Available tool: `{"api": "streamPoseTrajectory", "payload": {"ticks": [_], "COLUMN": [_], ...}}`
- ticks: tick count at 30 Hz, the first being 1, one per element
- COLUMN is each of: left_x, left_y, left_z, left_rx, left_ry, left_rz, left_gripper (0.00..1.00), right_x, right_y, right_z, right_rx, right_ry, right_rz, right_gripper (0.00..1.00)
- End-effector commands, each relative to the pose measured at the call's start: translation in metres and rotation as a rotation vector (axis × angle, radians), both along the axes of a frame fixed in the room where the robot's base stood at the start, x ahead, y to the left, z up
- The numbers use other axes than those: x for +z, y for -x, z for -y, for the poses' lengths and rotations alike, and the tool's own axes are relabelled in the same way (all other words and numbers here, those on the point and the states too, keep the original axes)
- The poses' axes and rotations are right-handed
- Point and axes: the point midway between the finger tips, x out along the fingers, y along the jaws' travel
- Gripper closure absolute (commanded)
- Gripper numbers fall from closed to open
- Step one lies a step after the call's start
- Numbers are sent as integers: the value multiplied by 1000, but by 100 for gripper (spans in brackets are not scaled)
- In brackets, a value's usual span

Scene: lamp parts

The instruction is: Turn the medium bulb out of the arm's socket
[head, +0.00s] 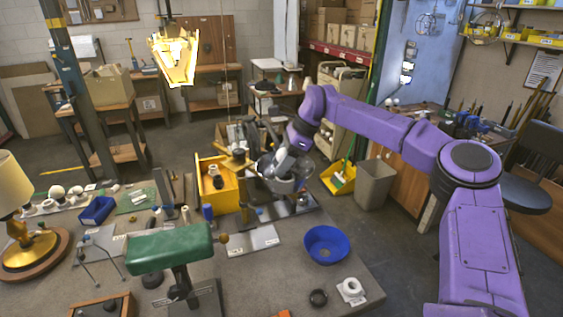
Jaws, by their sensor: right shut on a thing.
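My right gripper (284,162) comes in from the right on the purple arm, with its fingers down in a grey metal lamp shade (287,184) at the back of the bench. The shade looks like a bowl with its open side up. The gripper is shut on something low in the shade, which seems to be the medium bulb. The bulb and the socket are hidden by the gripper and the shade, so I cannot tell how far the bulb sits in the socket. My left gripper is not in view.
A yellow bin (235,190) stands just left of the shade. A blue bowl (326,232) sits on clear bench in front. A green lamp (168,248) stands front left, near a brass table lamp (40,248). White bulbs (57,191) lie at the left.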

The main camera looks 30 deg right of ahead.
Motion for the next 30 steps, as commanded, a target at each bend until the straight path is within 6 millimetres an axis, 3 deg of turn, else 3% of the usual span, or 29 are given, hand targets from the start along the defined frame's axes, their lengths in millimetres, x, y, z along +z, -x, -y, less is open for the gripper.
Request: {"api": "streamPoseTrajectory", "payload": {"ticks": [6,17,30], "left_x": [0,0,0], "left_y": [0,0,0], "left_z": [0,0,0], "left_rx": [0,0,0], "left_ry": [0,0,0], "left_rz": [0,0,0], "left_gripper": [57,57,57], "right_x": [1,1,1], "right_y": [2,2,8], "right_z": [-1,-1,-1], "right_rx": [257,319,850], "right_ry": [-1,2,3], "right_rz": [-1,1,-3], "right_gripper": [71,72,72]}}
